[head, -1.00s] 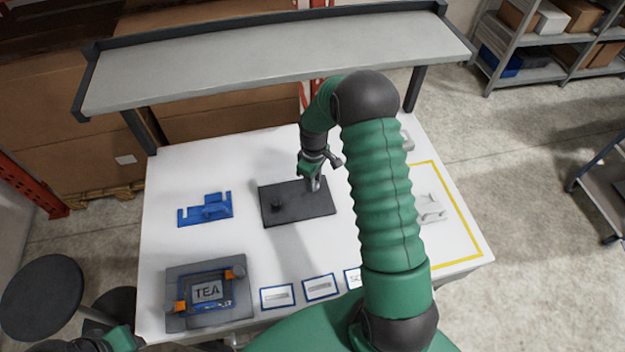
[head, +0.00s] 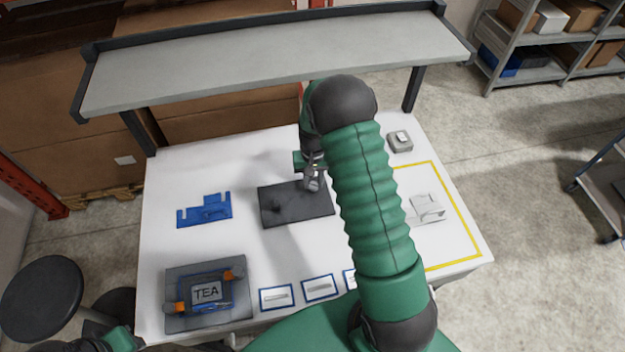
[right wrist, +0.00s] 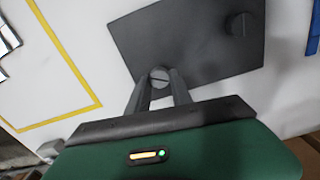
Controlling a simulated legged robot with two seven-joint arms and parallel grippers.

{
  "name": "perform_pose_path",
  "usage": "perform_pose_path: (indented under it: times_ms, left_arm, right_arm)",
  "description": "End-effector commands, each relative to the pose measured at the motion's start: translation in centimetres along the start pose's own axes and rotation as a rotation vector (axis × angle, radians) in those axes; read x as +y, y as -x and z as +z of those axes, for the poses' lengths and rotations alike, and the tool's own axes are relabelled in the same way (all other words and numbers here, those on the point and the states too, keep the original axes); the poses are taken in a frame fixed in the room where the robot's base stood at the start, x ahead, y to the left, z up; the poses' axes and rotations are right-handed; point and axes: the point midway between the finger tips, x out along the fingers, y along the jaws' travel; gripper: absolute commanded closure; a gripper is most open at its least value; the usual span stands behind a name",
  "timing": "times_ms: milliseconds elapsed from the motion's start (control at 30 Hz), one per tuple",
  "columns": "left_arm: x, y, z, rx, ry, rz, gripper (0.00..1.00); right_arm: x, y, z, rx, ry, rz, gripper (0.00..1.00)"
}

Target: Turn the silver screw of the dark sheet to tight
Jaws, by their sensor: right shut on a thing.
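The dark sheet (head: 290,214) lies flat on the white table, near its middle. The silver screw (right wrist: 160,75) shows as a round, slotted head at the sheet's edge in the right wrist view. My right gripper (right wrist: 160,78) is shut on the screw, with one finger on each side of its head. In the head view my right gripper (head: 313,184) points down at the sheet's far right corner, and the screw is mostly hidden there. A dark round knob (right wrist: 238,24) stands on the other part of the sheet. Only a bit of my left arm shows at the bottom left.
A blue bracket (head: 204,211) lies left of the sheet. A grey board (head: 236,312) with a TEA plate is front left. A white part (head: 428,208) lies inside the yellow outline. A small grey box (head: 399,141) stands back right. A shelf (head: 270,73) spans the table's back.

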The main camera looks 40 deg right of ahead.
Motion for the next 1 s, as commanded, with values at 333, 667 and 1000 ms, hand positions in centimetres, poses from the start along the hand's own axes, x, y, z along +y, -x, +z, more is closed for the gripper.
perform_pose_path:
  times_ms: [333,667,1000]
  left_arm:
    - [0.0,0.5,-0.1,0.0,0.0,0.0,0.64]
    - [0.0,1.1,-0.2,0.0,0.0,0.0,0.64]
    - [0.0,1.6,-0.4,0.0,0.0,0.0,0.64]
  right_arm:
    - [0.0,0.4,-0.4,0.01,-0.329,-0.001,1.0]
    - [-0.1,0.4,-0.4,0.01,-0.638,-0.004,1.0]
    - [-0.2,0.4,-0.4,0.01,-0.892,-0.006,1.0]
